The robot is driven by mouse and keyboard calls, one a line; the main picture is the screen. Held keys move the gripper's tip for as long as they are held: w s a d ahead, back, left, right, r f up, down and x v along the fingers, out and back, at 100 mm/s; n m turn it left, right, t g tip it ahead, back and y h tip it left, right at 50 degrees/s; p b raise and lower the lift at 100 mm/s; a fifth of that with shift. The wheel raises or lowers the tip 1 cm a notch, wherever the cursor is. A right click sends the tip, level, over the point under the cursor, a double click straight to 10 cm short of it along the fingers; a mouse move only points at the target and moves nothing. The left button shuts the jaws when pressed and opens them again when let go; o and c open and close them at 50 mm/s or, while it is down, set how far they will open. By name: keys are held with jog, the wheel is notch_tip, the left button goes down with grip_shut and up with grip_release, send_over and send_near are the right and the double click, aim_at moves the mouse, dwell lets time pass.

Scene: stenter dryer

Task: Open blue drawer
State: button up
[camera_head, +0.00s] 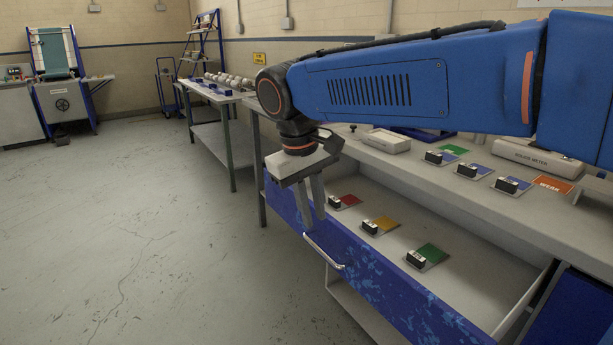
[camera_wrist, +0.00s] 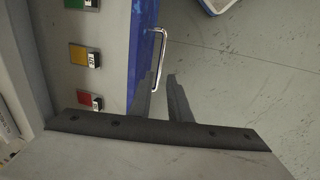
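The blue drawer (camera_head: 375,275) stands pulled out from under the bench, its worn blue front facing the floor side and its pale inside exposed. Its curved metal handle (camera_head: 324,252) is on the front; it also shows in the wrist view (camera_wrist: 161,55). My gripper (camera_head: 313,222) points down by the drawer front, near the handle's far end. Whether a finger touches the drawer or handle I cannot tell.
Red (camera_head: 344,201), yellow (camera_head: 381,225) and green (camera_head: 428,256) sample cards lie in the drawer. The bench top (camera_head: 460,195) above carries more cards and a moisture meter (camera_head: 538,160). A second table (camera_head: 215,97) stands behind. The floor at left is clear.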

notch_tip(320, 180, up, 9)
jog(key=s+a, duration=0.1)
jog(key=shift+a+f, duration=0.15)
dwell(0.3)
